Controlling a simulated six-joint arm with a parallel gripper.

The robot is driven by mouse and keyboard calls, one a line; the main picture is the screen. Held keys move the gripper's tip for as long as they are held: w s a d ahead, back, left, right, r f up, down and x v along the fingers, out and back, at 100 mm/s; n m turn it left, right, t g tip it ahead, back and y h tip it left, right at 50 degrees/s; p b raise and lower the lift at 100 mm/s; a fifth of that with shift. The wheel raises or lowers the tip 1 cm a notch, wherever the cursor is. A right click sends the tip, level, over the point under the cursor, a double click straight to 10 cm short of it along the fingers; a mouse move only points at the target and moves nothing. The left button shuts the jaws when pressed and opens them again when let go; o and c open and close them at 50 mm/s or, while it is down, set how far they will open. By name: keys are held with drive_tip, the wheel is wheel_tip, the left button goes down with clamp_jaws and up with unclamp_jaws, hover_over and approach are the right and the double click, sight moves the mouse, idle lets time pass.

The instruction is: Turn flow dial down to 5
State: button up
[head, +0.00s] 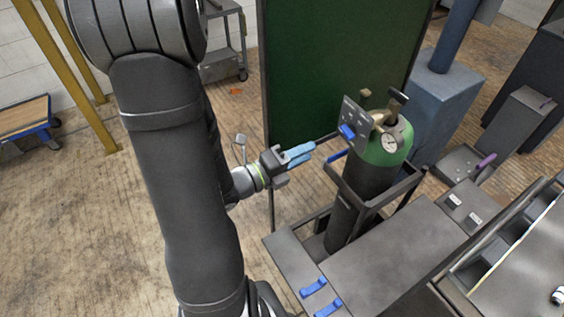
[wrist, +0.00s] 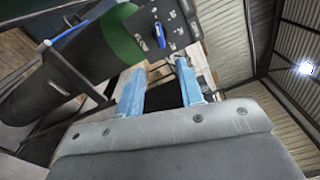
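A grey panel (head: 357,116) with a blue knob (head: 347,131) is mounted at the top of a dark gas cylinder (head: 385,150) with a green shoulder. The blue knob also shows on the panel in the wrist view (wrist: 159,35). I cannot read any dial numbers.
A dark frame (head: 376,203) surrounds the cylinder. A green screen (head: 335,70) stands behind it. A grey bench (head: 385,258) with blue handles (head: 313,287) is in front. A blue machine (head: 440,95) stands right of the cylinder. The floor left of my gripper is mostly clear.

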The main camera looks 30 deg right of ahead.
sight(344, 135)
drive_tip(key=shift+a, duration=2.65)
drive_tip(key=shift+d, duration=7.25)
drive_tip(key=shift+d, duration=1.55)
drive_tip(key=m, duration=0.3)
drive_tip(key=shift+a+m, duration=0.1)
drive_tip(key=shift+m, duration=2.2)
